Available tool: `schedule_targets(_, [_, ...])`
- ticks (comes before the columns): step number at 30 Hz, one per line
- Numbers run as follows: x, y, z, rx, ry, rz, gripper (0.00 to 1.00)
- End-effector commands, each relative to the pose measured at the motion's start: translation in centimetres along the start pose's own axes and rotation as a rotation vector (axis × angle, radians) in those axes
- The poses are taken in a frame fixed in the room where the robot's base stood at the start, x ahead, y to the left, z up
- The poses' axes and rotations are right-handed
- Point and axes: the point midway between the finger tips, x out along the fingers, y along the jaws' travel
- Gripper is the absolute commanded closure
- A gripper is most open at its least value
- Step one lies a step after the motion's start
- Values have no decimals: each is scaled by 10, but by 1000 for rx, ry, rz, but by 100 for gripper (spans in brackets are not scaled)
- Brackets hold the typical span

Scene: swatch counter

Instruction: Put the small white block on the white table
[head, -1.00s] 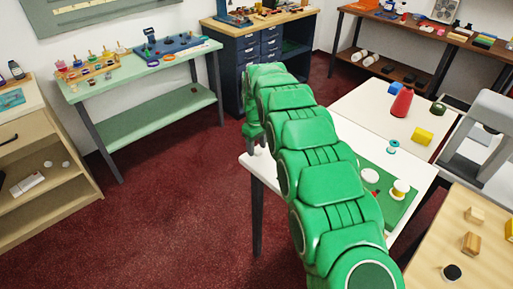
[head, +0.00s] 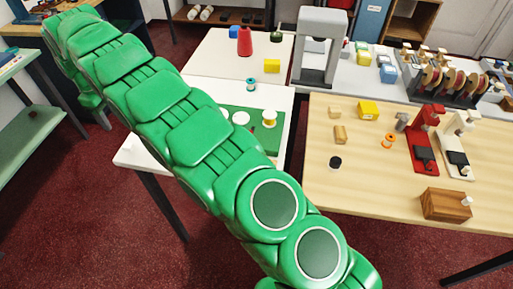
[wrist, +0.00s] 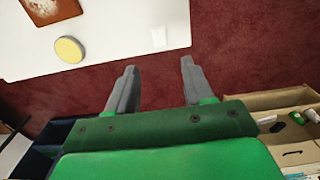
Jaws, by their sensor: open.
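My gripper (wrist: 160,82) is open and empty in the wrist view, its two grey fingers wide apart over red carpet. Past the fingertips is the edge of a white tabletop (wrist: 110,50). In the head view a white table (head: 215,55) stands in the middle, partly behind my green arm. I cannot tell whether both views show the same table. My gripper is hidden in the head view.
A yellow disc (wrist: 69,49) and a brown tile (wrist: 50,10) lie on the wrist view's tabletop. A wooden table (head: 385,190) stands right.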

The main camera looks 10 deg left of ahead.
Motion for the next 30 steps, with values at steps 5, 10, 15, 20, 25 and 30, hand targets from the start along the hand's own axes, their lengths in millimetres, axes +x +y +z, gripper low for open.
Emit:
schedule_targets(5, [-4, 5, 7, 15, -2, 1, 48])
schedule_targets(10, [-23, 30, 44, 92, -10, 5, 48])
schedule_targets(15, [-48, 59, 100, 203, -24, 9, 48])
schedule_targets(20, [-69, 77, 156, 307, -38, 8, 48])
schedule_targets(25, [-88, 89, 216, 417, -51, 6, 48])
schedule_targets(30, [-106, 94, 277, 526, -60, 3, 48])
